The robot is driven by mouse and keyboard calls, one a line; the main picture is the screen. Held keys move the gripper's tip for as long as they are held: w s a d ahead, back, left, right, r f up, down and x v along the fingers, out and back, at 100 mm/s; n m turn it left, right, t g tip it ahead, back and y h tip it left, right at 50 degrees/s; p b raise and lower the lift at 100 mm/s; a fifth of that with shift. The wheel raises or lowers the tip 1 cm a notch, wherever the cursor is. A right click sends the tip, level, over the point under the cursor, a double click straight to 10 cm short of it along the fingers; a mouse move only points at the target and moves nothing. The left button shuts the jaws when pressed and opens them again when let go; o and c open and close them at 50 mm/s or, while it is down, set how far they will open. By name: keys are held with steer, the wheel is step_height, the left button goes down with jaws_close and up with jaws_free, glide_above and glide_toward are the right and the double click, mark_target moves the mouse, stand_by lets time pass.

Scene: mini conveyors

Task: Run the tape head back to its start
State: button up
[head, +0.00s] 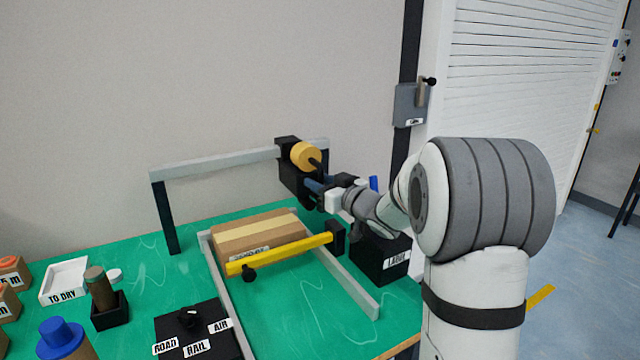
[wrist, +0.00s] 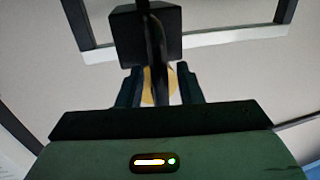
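The tape head (head: 290,178) is a black block with a yellow tape roll (head: 305,155), on a grey overhead rail (head: 215,163) near its right end. In the wrist view the black block (wrist: 148,38) is straight ahead, and the yellow roll (wrist: 173,85) shows partly behind a dark upright bar (wrist: 157,50). My gripper (head: 316,192) is at the head's front right side. In the wrist view its two fingers (wrist: 158,88) stand apart, either side of the bar, with gaps showing. A brown carton (head: 232,238) with a pale strip along its top lies below the rail.
A yellow bar (head: 290,252) with a black knob crosses in front of the carton, between grey side rails (head: 345,282). A black labelled box (head: 372,262) is under my arm. A black panel (head: 190,335) labelled ROAD, RAIL, AIR is in front. A white tray (head: 64,280) is left.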

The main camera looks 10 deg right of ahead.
steer(key=shift+c, duration=0.4)
jaws_close()
